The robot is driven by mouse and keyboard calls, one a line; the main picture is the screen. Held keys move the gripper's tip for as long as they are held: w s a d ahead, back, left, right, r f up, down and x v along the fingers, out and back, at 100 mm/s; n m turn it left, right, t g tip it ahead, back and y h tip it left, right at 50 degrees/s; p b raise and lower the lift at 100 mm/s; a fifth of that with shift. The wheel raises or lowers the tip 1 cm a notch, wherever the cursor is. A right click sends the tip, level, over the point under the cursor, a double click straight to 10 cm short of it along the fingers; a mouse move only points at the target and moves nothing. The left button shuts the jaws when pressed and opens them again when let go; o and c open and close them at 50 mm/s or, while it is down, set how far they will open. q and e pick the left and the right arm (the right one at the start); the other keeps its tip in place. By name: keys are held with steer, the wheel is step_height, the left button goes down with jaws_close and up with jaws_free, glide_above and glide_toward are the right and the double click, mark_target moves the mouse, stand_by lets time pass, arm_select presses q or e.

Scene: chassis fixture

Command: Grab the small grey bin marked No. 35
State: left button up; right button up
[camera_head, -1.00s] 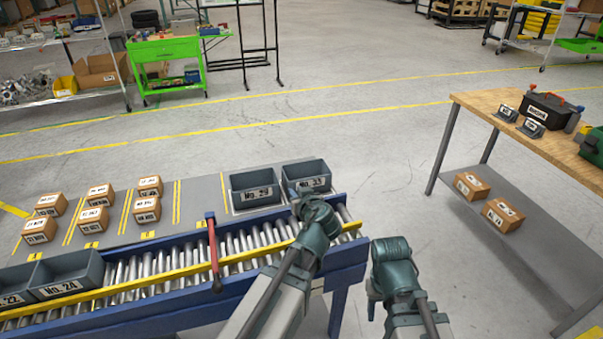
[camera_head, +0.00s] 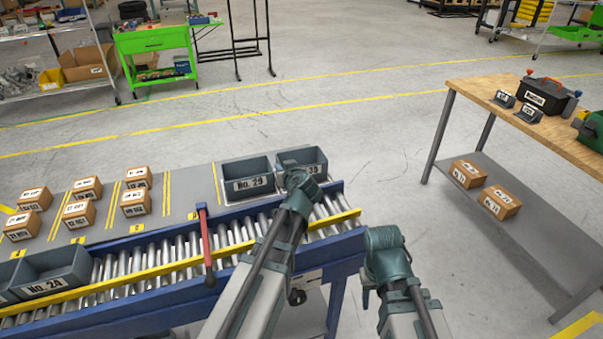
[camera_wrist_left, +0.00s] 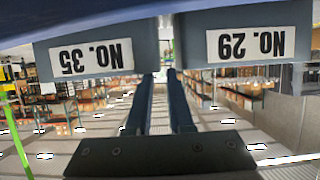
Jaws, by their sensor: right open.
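The small grey bin No. 35 (camera_head: 318,160) stands at the right end of the grey shelf behind the conveyor, its label partly covered by my left wrist. In the left wrist view, upside down, its front with the "No. 35" label (camera_wrist_left: 92,57) is at upper left. Bin No. 29 (camera_head: 248,183) stands beside it; its label also shows in the left wrist view (camera_wrist_left: 245,44). My left gripper (camera_wrist_left: 160,78) has its fingers apart, with nothing seen between them, by the gap between the two bins. My right gripper (camera_head: 366,296) is low right of the conveyor, mostly hidden by its arm.
The roller conveyor (camera_head: 180,252) with blue and yellow rails runs before the shelf, with a red bar (camera_head: 207,245) across it. Bin No. 24 (camera_head: 55,270) sits at left. Several cardboard boxes (camera_head: 80,212) lie on the shelf. A wooden-topped table (camera_head: 480,92) stands right; floor between is clear.

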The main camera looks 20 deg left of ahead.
mark_target(279, 163)
arm_select(q)
steer(key=shift+b+x, duration=0.95)
steer(key=shift+x, duration=1.8)
steer(key=shift+r, duration=0.1)
jaws_close()
